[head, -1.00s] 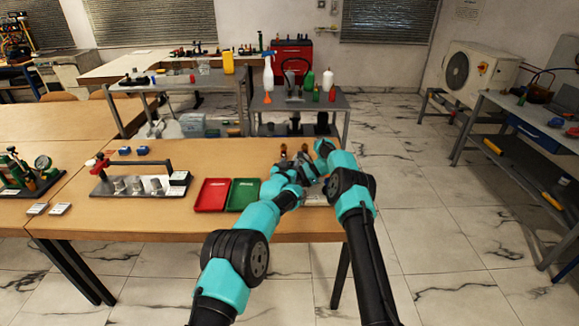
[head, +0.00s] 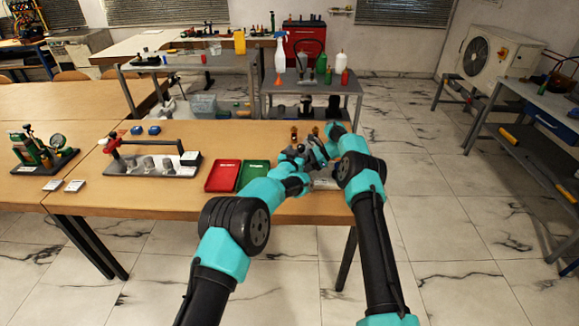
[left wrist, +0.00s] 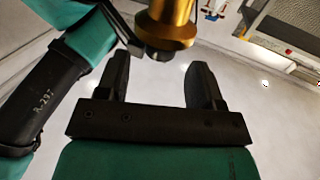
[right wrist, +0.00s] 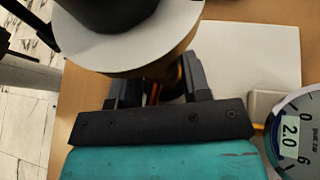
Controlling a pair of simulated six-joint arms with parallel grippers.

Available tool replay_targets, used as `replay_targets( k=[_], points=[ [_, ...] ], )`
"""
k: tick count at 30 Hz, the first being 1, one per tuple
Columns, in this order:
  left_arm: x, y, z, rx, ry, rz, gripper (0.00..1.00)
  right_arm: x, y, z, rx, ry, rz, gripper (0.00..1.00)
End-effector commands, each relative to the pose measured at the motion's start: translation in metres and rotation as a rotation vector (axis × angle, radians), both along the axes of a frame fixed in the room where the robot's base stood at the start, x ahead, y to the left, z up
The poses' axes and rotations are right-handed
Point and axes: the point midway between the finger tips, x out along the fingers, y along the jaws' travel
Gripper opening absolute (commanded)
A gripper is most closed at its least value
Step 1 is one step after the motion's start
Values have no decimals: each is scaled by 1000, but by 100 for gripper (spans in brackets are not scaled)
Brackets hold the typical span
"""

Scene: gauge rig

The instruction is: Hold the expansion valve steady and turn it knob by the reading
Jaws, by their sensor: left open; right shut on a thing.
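In the left wrist view a brass cylindrical part with a dark lower end, seemingly the expansion valve (left wrist: 172,22), stands just beyond the fingertips of my left gripper (left wrist: 160,68). That gripper is open, with nothing between its fingers. In the right wrist view my right gripper (right wrist: 158,85) is shut on a brownish part, mostly hidden beneath a wide pale disc with a dark top (right wrist: 125,35). I cannot tell which part is the knob. In the head view both grippers meet over the table's right end, left one here (head: 298,158).
A red tray (head: 222,176) and a green tray (head: 252,173) lie left of the grippers. A rack with metal cylinders (head: 150,165) and a green-bottled gauge set (head: 42,152) stand further left. The table's front edge is close to my arms.

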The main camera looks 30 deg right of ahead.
Motion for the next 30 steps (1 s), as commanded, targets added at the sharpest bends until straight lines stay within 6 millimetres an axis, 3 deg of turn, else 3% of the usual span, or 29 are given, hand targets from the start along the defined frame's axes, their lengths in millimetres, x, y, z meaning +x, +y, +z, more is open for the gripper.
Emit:
replay_targets(
  k=[21,30],
  points=[
    [-48,54,1,0,0,-1,61,0,0,0,0,0,0,31],
    [-61,68,1,-1,-1,0,61,0,0,0,0,0,0,31]
  ],
)
